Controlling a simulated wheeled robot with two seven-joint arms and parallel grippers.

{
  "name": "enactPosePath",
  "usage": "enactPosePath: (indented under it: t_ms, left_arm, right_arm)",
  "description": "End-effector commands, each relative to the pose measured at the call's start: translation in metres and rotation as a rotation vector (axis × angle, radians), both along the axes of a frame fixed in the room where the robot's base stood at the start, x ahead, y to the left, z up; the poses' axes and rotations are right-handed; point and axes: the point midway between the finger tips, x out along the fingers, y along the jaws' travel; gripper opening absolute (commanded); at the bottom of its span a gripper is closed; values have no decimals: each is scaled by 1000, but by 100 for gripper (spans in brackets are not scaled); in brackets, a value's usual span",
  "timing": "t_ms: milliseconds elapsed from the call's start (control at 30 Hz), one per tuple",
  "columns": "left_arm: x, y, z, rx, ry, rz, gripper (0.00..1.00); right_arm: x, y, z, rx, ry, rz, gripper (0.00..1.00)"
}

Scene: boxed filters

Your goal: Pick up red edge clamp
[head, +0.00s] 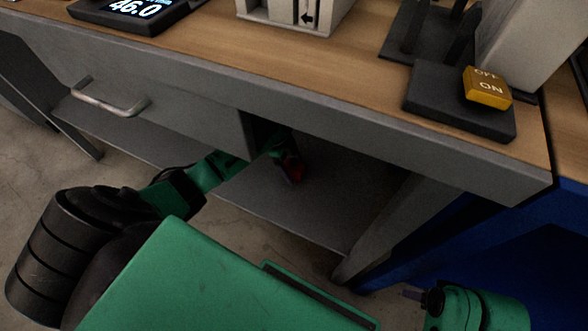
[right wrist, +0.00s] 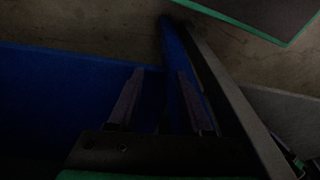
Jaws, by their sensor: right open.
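A small dark red thing (head: 293,168), which looks like the red edge clamp, is in the shadow above the lower shelf (head: 295,215) under the bench, in the head view. My left arm reaches in under the bench from the left, and my left gripper (head: 283,153) is at the red thing. It is too dark and small to tell whether the fingers are closed on it or only touch it. My right gripper (head: 412,294) is low at the right, outside the bench leg. In the right wrist view its two fingers (right wrist: 155,100) are apart with nothing between them.
The bench front edge (head: 300,120) and a drawer with a metal handle (head: 108,103) are above my left arm. A slanted bench leg (head: 385,225) and a blue surface (head: 470,250) are close to my right gripper. A yellow switch (head: 487,88) and a display (head: 135,12) are on top.

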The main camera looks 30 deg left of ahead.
Motion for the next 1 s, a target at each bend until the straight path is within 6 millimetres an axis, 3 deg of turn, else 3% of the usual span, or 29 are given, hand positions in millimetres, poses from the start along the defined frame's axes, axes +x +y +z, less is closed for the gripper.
enactPosePath:
  t_ms: [33, 200, 600, 833, 1000]
  left_arm:
    - [0, 0, 0, 0, 0, 0, 65]
    - [0, 0, 0, 0, 0, 1, 0]
    - [0, 1, 9, 0, 0, 0, 0]
    - [0, 0, 39, -1, -1, 0, 0]
    - [-2, 37, 36, 2, 2, 6, 0]
  right_arm:
    - [0, 0, 0, 0, 0, 0, 50]
    - [0, 0, 0, 0, 0, 0, 50]
    - [1, -1, 1, -3, 2, -2, 50]
    - [4, -6, -30, -25, 36, -18, 50]
    - [6, -6, -38, -25, 33, -20, 50]
